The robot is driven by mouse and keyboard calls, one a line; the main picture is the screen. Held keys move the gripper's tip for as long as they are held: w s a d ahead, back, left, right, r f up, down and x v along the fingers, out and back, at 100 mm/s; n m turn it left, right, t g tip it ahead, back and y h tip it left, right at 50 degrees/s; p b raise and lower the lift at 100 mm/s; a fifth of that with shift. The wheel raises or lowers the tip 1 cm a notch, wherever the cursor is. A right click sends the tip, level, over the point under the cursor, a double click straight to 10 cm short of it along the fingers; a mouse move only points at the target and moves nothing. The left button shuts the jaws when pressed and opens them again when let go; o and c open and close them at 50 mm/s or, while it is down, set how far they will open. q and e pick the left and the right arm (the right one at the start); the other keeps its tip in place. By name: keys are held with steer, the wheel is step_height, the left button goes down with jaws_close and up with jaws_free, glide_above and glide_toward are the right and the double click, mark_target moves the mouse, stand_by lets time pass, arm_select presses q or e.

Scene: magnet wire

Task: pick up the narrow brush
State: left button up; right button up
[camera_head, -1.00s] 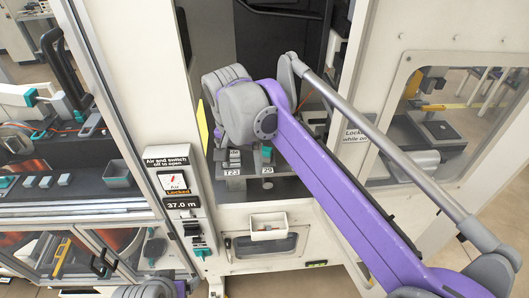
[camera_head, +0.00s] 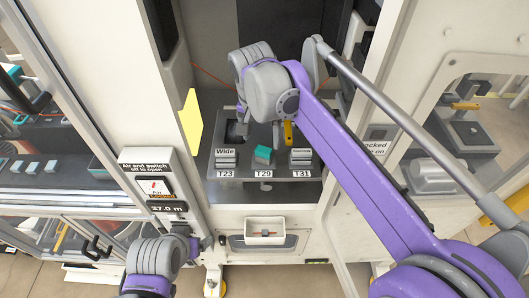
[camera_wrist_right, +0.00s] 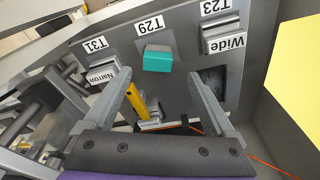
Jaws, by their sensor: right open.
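A grey block labelled Narrow (camera_wrist_right: 102,75) sits at T31 on the dark panel, at the left in the right wrist view. In the head view this narrow brush piece (camera_head: 301,158) is at the panel's right. I cannot make out its bristles. My right gripper (camera_head: 258,128) hangs over the panel, left of that block. In the wrist view the right gripper (camera_wrist_right: 163,95) is open, its fingers wide apart with nothing gripped; the narrow block lies outside the left finger. My left arm is low at the left in the head view; its finger opening is unclear.
A teal block (camera_head: 263,154) sits at T29 and a grey Wide block (camera_head: 226,158) at T23. A yellow upright piece (camera_wrist_right: 136,106) stands behind them. An orange cable (camera_wrist_right: 225,150) crosses the bay floor. Cabinet walls enclose both sides; a white bin (camera_head: 265,233) is below.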

mark_target(264, 149)
steer(key=shift+w+d+f, duration=0.1)
steer(key=shift+f, duration=1.1)
steer(key=shift+w+d+f, duration=0.15)
steer(key=shift+f, duration=1)
steer(key=shift+w+d+f, duration=0.1)
steer(key=shift+f, duration=1.1)
jaws_close()
steer(key=shift+r, duration=0.1)
step_height(264, 149, up, 10)
steer(key=shift+f+p, duration=0.1)
steer(key=shift+p, duration=0.2)
steer(key=c, duration=0.7)
jaws_free()
steer(key=c, duration=0.6)
